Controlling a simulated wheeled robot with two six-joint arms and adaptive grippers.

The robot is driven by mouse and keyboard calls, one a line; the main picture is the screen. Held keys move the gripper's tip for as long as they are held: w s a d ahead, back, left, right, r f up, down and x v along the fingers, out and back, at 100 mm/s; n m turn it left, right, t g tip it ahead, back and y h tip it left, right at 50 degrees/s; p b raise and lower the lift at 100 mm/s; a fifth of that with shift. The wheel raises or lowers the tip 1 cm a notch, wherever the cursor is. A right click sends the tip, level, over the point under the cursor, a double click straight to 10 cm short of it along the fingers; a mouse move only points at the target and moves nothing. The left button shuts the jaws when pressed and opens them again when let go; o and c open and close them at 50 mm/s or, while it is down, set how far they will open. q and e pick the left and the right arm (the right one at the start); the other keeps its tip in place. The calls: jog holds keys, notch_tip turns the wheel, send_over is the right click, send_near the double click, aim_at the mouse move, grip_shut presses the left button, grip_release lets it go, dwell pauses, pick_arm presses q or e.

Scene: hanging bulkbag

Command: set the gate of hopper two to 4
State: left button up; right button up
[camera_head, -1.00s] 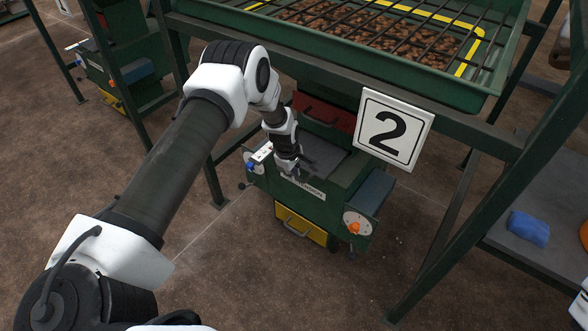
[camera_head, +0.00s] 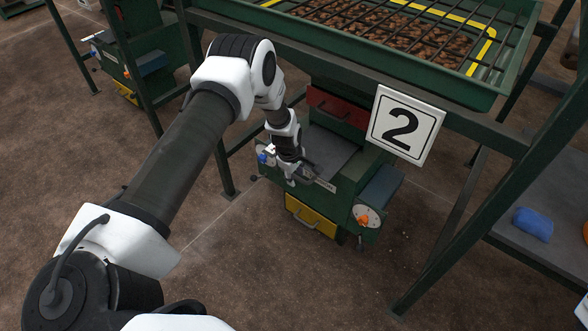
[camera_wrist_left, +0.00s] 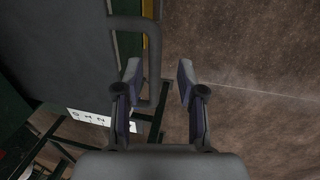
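Hopper two is marked by a white sign with a black 2 (camera_head: 404,125). Under it stands a green machine (camera_head: 345,165) with a grey top plate. My left gripper (camera_head: 305,173) hangs over the machine's front left. In the left wrist view this gripper (camera_wrist_left: 160,75) is open, its two fingers apart. A dark U-shaped handle (camera_wrist_left: 155,60) shows between the fingers, closer to the left one; I cannot tell whether they touch. A white numbered scale (camera_wrist_left: 90,117) lies left of the fingers, partly hidden and too small to read surely. My right gripper is not in view.
A yellow drawer (camera_head: 311,217) and an orange knob (camera_head: 363,219) are on the machine's front. A blue knob (camera_head: 262,158) is at its left. Green frame legs (camera_head: 460,215) stand around it. A grey shelf with a blue bundle (camera_head: 533,224) is at right.

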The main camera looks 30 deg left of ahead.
pick_arm(q)
notch_tip(320, 180, up, 11)
jog(key=s, duration=0.2)
jog(key=shift+s+r, duration=0.15)
jog(key=shift+r, duration=0.05)
jog(key=shift+a, duration=0.1)
jog(key=s+d+m+p, duration=0.3)
jog(key=s+d+m, duration=0.1)
jog(key=s, duration=0.7)
jog(key=s+d+m+g+p, duration=0.1)
jog(key=s+d+m+p, duration=0.3)
jog(key=s+m, duration=0.3)
jog(key=s+d+m+g+p, duration=0.1)
jog(key=s+d+m+p, duration=0.2)
jog(key=s, duration=1.1)
jog(key=d+m, duration=0.1)
jog(key=m, duration=0.1)
jog(key=shift+s+d+f+m+p, duration=0.15)
jog(key=shift+s+f+m+p, duration=0.15)
jog(key=shift+m+p, duration=0.1)
